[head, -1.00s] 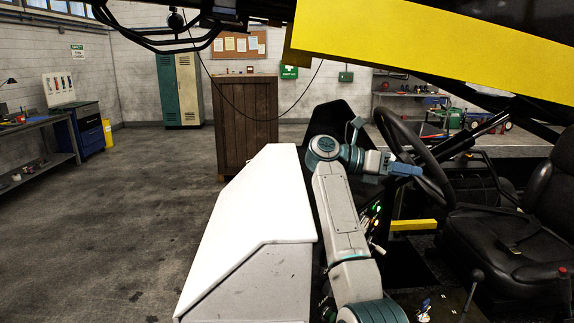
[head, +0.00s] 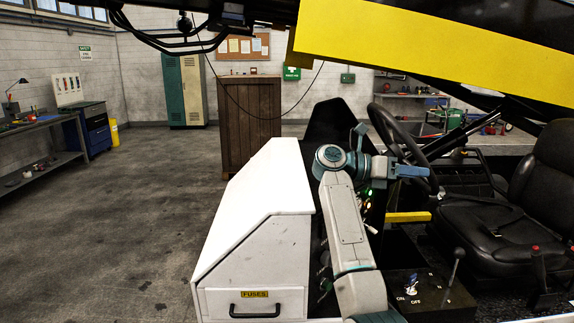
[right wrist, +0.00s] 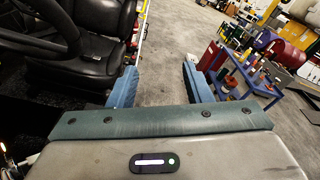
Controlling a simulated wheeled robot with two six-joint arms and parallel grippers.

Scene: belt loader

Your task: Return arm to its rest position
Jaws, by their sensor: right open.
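My right arm (head: 345,215) rises from the bottom of the head view, beside the white console, and bends to the right at its top. My right gripper (head: 425,171) is in front of the steering wheel (head: 393,140); I cannot tell whether they touch. In the right wrist view the two blue fingers (right wrist: 158,85) stand wide apart with nothing between them, only bare floor beyond. My left gripper is not in view.
A white console (head: 262,190) with a FUSES drawer (head: 254,302) stands left of my arm. A black seat (head: 490,215) and an ON/OFF switch panel (head: 430,292) are on the right. A yellow beam (head: 440,45) crosses overhead. A blue cart (right wrist: 240,85) stands farther off.

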